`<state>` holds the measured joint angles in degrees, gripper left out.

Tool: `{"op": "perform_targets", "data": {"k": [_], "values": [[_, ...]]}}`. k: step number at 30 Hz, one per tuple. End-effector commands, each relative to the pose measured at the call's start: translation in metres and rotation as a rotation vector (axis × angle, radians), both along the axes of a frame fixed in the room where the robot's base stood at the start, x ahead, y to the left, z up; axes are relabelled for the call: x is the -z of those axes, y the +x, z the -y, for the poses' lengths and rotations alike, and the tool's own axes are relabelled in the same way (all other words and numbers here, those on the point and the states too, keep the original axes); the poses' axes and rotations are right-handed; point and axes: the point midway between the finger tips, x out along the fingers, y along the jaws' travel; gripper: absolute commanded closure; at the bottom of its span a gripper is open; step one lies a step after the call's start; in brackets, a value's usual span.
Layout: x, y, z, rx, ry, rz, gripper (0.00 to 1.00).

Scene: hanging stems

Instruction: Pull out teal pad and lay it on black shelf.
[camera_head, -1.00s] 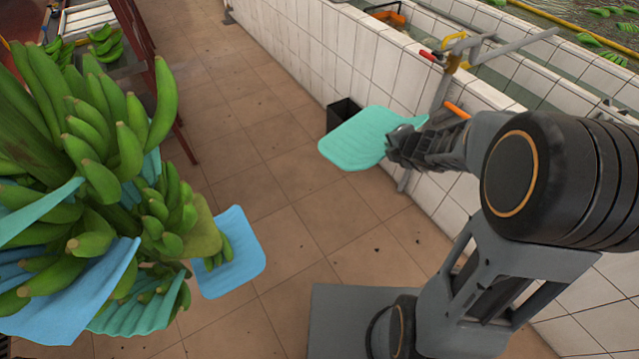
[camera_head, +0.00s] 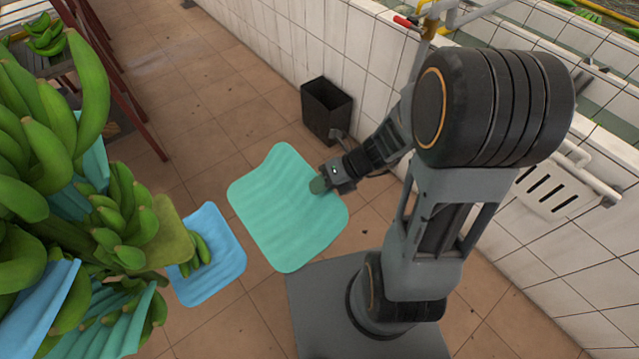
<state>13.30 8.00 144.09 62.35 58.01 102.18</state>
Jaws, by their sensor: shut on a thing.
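The teal pad (camera_head: 285,215) is a thin, slightly wavy sheet, out in the open over the tiled floor. My gripper (camera_head: 324,184) is shut on its right edge, and the pad spreads to the left from the jaws, clear of the bunch. A black open-topped box (camera_head: 327,108) stands by the white tiled wall, beyond my gripper. I cannot tell whether it is the black shelf. The fingertips are small and partly hidden by the pad.
A hanging banana bunch (camera_head: 60,190) fills the left side, with blue, olive and teal pads among its fruit. A blue pad (camera_head: 210,255) sticks out near the teal pad. A white slotted rack (camera_head: 555,188) is on the right wall. Brown floor (camera_head: 225,110) is clear behind.

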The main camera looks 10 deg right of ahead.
Motion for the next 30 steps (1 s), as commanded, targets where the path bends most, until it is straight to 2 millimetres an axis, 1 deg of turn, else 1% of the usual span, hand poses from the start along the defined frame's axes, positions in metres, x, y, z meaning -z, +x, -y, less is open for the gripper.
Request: {"op": "perform_targets", "data": {"k": [5, 30], "values": [[0.001, 0.005, 0.013, 0.000, 0.000, 0.000, 1.00], [0.002, 0.043, 0.094, 0.004, -0.001, 0.001, 1.00]]}}
